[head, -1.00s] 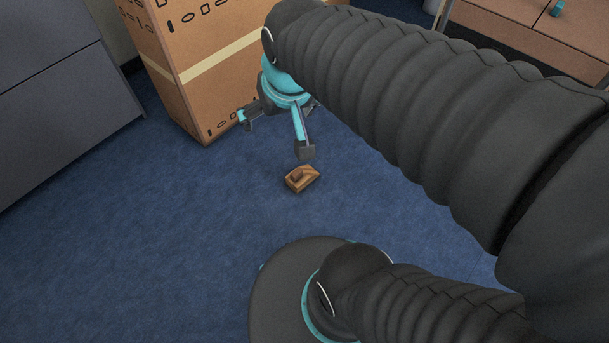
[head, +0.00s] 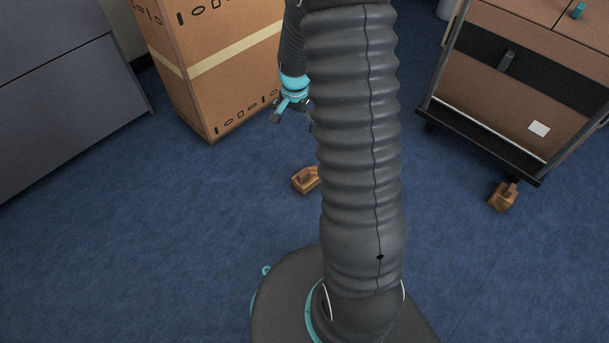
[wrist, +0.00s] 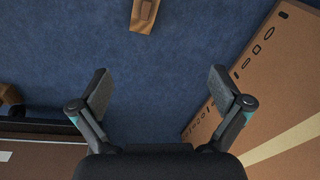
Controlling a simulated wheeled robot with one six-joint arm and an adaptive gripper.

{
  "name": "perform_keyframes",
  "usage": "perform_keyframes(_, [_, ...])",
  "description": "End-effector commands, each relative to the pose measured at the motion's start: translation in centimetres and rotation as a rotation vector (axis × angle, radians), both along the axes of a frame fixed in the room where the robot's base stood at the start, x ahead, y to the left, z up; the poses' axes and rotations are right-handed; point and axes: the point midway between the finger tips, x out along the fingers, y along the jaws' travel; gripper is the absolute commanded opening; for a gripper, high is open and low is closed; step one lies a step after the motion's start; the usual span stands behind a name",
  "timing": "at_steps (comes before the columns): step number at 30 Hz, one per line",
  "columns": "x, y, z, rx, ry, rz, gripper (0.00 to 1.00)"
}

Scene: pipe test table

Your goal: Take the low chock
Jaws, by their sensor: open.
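A wooden chock (head: 304,181) with a darker brown grip on top lies loose on the blue carpet, its right end hidden behind my arm in the head view. It also shows at the top edge of the wrist view (wrist: 144,14), partly cut off. A second similar chock (head: 502,197) sits by the cart's near corner; part of it shows at the wrist view's left edge (wrist: 9,97). I cannot tell from looks which is the low one. My gripper (wrist: 160,88) is open and empty, apart from both chocks. In the head view it is partly hidden behind my arm.
A tall cardboard box (head: 215,75) with a pale tape band stands close to my gripper. A wheeled cart (head: 500,110) with brown panels stands at the right. A grey cabinet (head: 60,80) is at the left.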

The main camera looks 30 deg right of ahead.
Motion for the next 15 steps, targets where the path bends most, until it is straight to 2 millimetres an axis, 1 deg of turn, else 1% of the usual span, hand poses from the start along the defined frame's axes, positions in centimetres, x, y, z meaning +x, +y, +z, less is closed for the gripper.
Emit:
perform_keyframes(1, [0.4, -0.7, -2.9, 0.009, 0.021, -0.038, 1.00])
perform_keyframes(2, [0.6, -1.0, -4.2, 0.013, 0.030, -0.063, 1.00])
perform_keyframes(3, [0.8, -1.5, -6.1, 0.018, 0.042, -0.095, 1.00])
perform_keyframes(5, [1.1, -2.2, -8.8, 0.025, 0.057, -0.142, 1.00])
perform_keyframes(6, [1.1, -2.6, -10.6, 0.029, 0.068, -0.170, 1.00])
perform_keyframes(9, [1.1, -3.5, -14.4, 0.039, 0.089, -0.237, 1.00])
perform_keyframes(12, [1.0, -4.1, -17.3, 0.044, 0.104, -0.285, 1.00])
perform_keyframes(15, [0.9, -4.5, -19.1, 0.048, 0.114, -0.316, 1.00])
